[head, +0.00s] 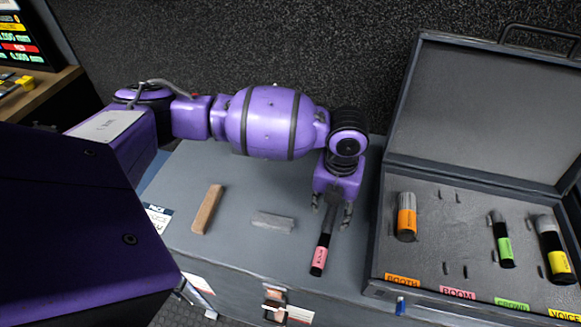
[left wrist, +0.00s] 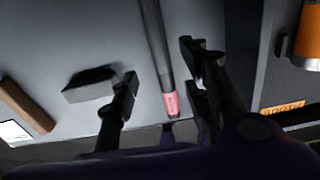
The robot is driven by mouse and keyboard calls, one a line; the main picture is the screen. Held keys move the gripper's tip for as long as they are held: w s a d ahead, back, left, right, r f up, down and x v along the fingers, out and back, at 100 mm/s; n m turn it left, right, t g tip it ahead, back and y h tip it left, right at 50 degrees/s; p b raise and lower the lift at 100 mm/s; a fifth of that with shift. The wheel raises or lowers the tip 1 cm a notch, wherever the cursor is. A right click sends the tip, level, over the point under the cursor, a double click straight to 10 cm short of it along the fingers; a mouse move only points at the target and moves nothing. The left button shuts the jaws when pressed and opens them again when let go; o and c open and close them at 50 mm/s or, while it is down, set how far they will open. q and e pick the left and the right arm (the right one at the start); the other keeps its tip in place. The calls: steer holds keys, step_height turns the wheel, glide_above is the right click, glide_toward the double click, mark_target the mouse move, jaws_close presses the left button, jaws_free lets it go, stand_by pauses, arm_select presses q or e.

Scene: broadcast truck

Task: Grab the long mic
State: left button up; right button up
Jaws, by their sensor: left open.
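The long mic (head: 322,248) is a slim dark stick with a pink band near its front end. It lies on the grey case top (head: 240,182), and its rear part is hidden under my left gripper (head: 331,210) in the head view. My left gripper is open and points down over it. In the left wrist view the long mic (left wrist: 153,45) runs between the two spread fingers of the left gripper (left wrist: 160,68), with a gap on both sides. My right gripper is not in view.
An open foam case (head: 425,240) at right holds orange (head: 406,218), green (head: 503,245) and yellow (head: 552,250) banded mics; the place above its pink BOOM label (head: 457,293) is empty. A wooden block (head: 207,209) and grey block (head: 273,221) lie left of the long mic.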

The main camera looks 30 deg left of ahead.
mark_target(329, 225)
arm_select(q)
steer(key=shift+s+f, duration=0.35)
steer(key=shift+f, duration=0.9)
step_height(329, 225, down, 4)
steer(key=shift+w+d+r, duration=0.1)
steer(key=shift+d, duration=0.05)
steer(key=shift+f, duration=0.4)
steer(key=shift+w+r, duration=0.1)
steer(key=c, duration=1)
jaws_close()
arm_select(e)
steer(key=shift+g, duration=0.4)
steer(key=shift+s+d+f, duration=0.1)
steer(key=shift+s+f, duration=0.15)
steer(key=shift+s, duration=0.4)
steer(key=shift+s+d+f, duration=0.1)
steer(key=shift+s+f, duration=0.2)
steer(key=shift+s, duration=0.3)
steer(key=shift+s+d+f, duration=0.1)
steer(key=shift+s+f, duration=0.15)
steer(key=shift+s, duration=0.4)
